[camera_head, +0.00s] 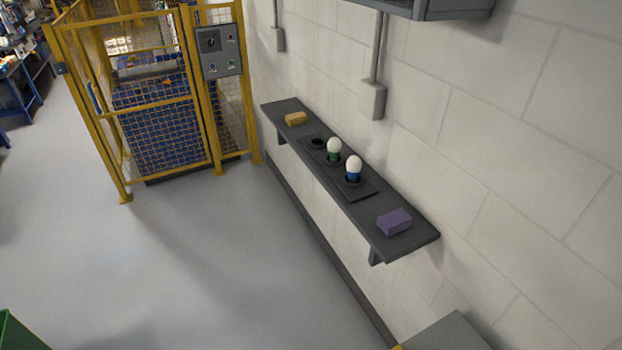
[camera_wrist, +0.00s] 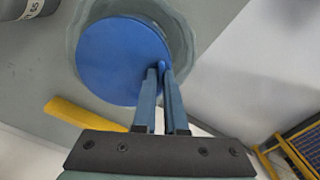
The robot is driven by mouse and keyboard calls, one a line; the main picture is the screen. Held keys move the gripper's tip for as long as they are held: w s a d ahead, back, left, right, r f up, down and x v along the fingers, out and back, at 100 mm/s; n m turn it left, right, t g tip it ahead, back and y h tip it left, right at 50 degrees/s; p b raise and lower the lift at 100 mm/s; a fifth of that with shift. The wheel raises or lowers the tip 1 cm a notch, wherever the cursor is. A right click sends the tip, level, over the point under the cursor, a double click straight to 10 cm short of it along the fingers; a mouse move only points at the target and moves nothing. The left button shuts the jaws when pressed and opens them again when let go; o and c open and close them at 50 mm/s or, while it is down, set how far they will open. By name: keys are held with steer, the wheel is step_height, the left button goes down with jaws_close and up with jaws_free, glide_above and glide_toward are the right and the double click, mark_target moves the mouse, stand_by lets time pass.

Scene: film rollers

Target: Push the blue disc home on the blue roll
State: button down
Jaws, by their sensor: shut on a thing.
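The blue disc (camera_wrist: 122,60) is large in the wrist view, lying inside a grey-green round dish (camera_wrist: 183,35) whose rim shows around it. My gripper (camera_wrist: 162,68) has its two fingers nearly together at the disc's right edge, shut on a small blue part there. Whether the disc touches the dish floor cannot be told. In the head view a blue roll (camera_head: 353,175) with a white rounded top stands upright in a dark holder on the wall shelf. My gripper does not show in the head view.
On the shelf (camera_head: 410,243) are a green roll (camera_head: 334,155) with a white top, an empty socket (camera_head: 317,143), a yellow block (camera_head: 296,118) and a purple block (camera_head: 394,221).

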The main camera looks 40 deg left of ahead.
steer(key=shift+s+d+f, duration=0.1)
steer(key=shift+s+f, duration=0.05)
steer(key=shift+f, duration=0.05)
steer(key=c, duration=0.9)
jaws_free()
steer(key=o, duration=0.5)
steer(key=shift+c, duration=0.2)
steer(key=shift+r+p, duration=3.45)
steer(key=shift+r, duration=0.15)
